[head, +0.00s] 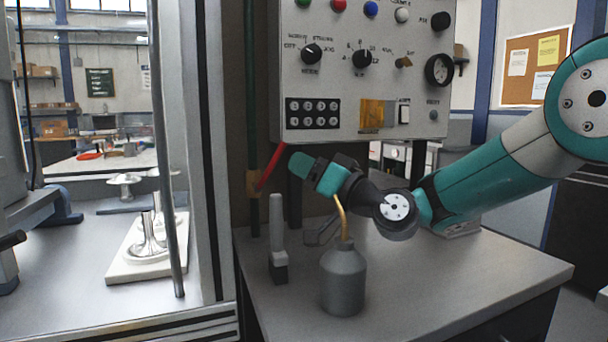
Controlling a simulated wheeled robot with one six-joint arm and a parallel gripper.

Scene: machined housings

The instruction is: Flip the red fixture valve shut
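The red valve lever (271,167) slants up and to the right from a small brass valve body (253,184). The valve sits on a dark vertical pipe (252,110) left of the control panel. My gripper (296,166) is just right of the lever, below the panel's lower left corner, pointing left. In the picture it comes close to the lever, but I cannot tell whether they touch. Its fingers are seen from the side and partly hidden, so their opening does not show.
The control panel (350,80) hangs above my gripper. A grey oil can (343,280) with a curved brass spout (341,215) stands on the bench (430,290) beneath my wrist. A grey-handled brush (277,235) stands left of it. A machine door frame (205,150) is at left.

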